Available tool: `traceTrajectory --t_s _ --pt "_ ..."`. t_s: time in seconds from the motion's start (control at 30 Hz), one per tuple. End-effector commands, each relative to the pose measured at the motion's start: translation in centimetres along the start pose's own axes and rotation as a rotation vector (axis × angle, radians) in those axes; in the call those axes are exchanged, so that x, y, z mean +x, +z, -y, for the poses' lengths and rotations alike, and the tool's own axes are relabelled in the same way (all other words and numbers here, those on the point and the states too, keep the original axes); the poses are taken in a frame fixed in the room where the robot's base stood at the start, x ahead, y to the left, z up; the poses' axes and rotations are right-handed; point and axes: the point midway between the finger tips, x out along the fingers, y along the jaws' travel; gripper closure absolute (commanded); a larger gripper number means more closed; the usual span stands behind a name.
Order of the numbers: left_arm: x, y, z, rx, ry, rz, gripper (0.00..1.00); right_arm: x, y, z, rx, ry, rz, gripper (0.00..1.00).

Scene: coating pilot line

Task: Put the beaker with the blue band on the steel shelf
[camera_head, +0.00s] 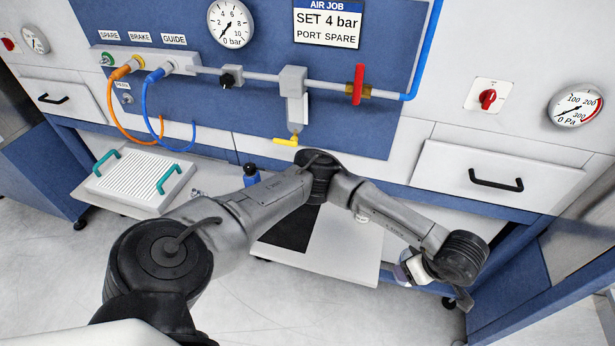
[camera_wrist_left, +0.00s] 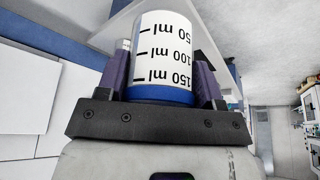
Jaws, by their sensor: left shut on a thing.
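My left gripper (camera_head: 410,268) hangs low at the right front of the bench, partly hidden behind my own wrist. In the left wrist view the left gripper (camera_wrist_left: 163,85) is shut on a clear-white beaker (camera_wrist_left: 165,50) with black volume marks. A blue band (camera_wrist_left: 160,95) runs around the beaker's end nearest the gripper. The beaker sits between the two dark fingers. In the head view only a small pale part shows near the gripper. I cannot tell for sure which surface is the steel shelf. My right gripper is not in view.
A pale work surface (camera_head: 345,243) with a dark mat (camera_head: 287,232) lies below my arm. A blue bottle (camera_head: 251,174) and a white ribbed tray (camera_head: 135,185) with teal handles stand to the left. A drawer (camera_head: 487,180) with a black handle projects at the right.

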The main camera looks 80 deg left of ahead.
Motion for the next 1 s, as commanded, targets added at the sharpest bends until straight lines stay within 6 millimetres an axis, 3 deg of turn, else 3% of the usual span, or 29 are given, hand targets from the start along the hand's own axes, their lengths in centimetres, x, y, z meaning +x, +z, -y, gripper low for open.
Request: traceTrajectory --t_s 0.03,0.2,0.4,0.7,0.87,1.0 --pt "0.3 -0.9 0.4 -0.128 -0.063 -0.003 0.62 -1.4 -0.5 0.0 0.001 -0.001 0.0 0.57" --pt "2.6 -3.0 1.9 -0.576 -0.252 -0.003 0.62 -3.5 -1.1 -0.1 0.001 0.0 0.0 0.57" --pt "4.4 -4.5 3.1 -0.895 -0.379 0.0 0.62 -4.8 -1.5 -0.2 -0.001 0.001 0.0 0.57" --pt "5.5 -5.6 4.0 -1.103 -0.459 0.001 0.62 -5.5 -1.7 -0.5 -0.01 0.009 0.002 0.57" --pt "5.9 -5.9 4.0 -1.126 -0.467 0.002 0.62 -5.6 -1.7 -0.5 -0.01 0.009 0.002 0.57" --pt "7.6 -7.1 3.8 -1.127 -0.469 -0.002 0.62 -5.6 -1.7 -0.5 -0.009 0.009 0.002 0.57"
